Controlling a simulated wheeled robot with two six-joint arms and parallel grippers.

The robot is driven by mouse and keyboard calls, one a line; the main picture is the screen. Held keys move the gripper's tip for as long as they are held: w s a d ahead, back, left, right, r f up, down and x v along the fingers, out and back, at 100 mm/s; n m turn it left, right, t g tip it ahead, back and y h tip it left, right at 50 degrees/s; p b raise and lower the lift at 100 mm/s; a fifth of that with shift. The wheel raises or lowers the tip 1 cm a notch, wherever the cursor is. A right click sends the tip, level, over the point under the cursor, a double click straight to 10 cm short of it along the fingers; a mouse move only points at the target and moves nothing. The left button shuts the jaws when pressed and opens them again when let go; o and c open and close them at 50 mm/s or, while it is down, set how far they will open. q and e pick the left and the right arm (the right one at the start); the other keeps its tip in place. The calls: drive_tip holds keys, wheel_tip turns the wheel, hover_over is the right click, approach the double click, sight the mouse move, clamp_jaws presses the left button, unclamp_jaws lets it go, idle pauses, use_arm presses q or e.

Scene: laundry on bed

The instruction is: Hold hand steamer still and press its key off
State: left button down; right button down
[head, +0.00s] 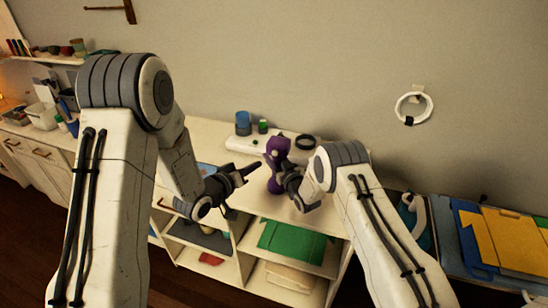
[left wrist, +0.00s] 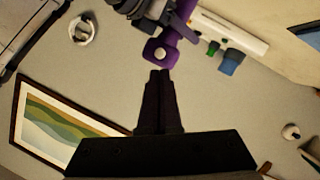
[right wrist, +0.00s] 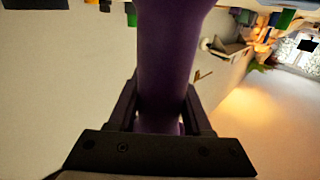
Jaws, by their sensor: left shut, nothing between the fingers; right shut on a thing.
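The purple hand steamer (head: 277,150) is held upright above the white shelf unit, gripped by my right gripper (head: 289,177). In the right wrist view its purple handle (right wrist: 168,60) runs between the two fingers of my right gripper (right wrist: 163,110). In the left wrist view the steamer (left wrist: 168,45) shows a purple part with a small round light-coloured key (left wrist: 160,53). My left gripper (head: 250,169) is shut and empty, pointing at the steamer from the left. In the left wrist view its closed fingertips (left wrist: 159,77) lie just below the key; I cannot tell whether they touch.
The white shelf unit (head: 205,133) stands below, with a white board (head: 238,145), a blue cup (head: 243,123), a green item (head: 263,126) and a dark ring (head: 305,142) on top. Green cloth (head: 290,245) lies in a compartment. A white ring (head: 413,108) hangs on the wall.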

sight(275, 153)
idle(0.4)
use_arm(q)
drive_tip(key=w+d+f+n+g+y, duration=0.2)
drive_tip(key=w+d+n+g+y, duration=0.1)
drive_tip(key=w+d+y, duration=0.2)
drive_tip(key=shift+w+y, duration=0.85)
drive_tip(key=shift+y, duration=0.45)
drive_tip(key=shift+w+n, duration=0.1)
drive_tip(key=shift+n, duration=0.2)
idle(1.8)
